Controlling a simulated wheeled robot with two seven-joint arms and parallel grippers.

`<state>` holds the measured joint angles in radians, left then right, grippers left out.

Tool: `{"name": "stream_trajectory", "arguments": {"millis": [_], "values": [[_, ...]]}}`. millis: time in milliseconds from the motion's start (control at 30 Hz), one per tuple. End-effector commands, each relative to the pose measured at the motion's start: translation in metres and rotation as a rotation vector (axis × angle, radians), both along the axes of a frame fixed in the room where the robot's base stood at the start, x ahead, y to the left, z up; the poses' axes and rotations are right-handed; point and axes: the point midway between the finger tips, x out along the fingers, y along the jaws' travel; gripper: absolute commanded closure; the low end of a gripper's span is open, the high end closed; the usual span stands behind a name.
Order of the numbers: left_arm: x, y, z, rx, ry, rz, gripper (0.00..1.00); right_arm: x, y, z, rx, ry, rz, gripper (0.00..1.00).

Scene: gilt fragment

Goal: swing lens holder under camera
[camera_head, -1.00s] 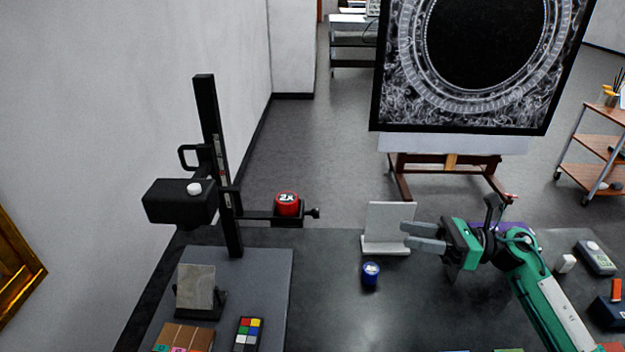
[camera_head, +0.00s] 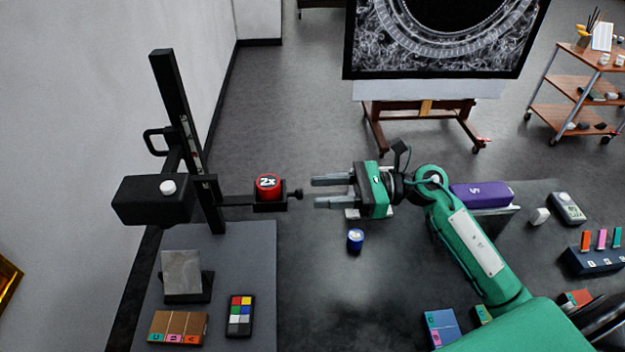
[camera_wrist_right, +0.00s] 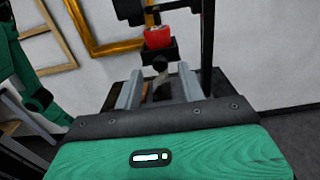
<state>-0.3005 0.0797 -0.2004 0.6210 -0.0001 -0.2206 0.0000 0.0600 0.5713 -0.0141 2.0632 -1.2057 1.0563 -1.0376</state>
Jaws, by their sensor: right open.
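The lens holder (camera_head: 238,200) is a black arm out to the right from the stand's post (camera_head: 186,140). It carries a red 2x lens (camera_head: 268,186) and ends in a small black knob (camera_head: 295,194). The black camera (camera_head: 152,200) sits on the post's left side, away from the lens. My right gripper (camera_head: 316,191) is open just right of the knob, fingers pointing left at it. In the right wrist view the knob (camera_wrist_right: 160,63) shows between and beyond the open fingers (camera_wrist_right: 160,85), with the red lens (camera_wrist_right: 158,37) behind. My left gripper is not in the head view.
A blue jar (camera_head: 355,240) stands below my right gripper. A purple case (camera_head: 481,195) lies behind my right arm.

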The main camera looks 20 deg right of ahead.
Motion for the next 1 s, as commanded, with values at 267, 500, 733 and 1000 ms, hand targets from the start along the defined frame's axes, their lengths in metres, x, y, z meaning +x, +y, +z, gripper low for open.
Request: {"name": "stream_trajectory", "arguments": {"millis": [267, 500, 733, 1000], "values": [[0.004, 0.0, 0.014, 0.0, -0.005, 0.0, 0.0, 0.008, 0.025, 0.001, 0.001, 0.001, -0.001, 0.6], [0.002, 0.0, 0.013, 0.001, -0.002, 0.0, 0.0, 0.008, 0.027, -0.001, 0.0, 0.001, 0.0, 0.6], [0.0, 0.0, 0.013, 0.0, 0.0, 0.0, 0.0, 0.008, 0.027, -0.001, 0.0, 0.001, 0.0, 0.93], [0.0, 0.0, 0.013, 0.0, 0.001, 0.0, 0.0, 0.008, 0.027, -0.001, 0.0, 0.001, -0.001, 1.0]]}}
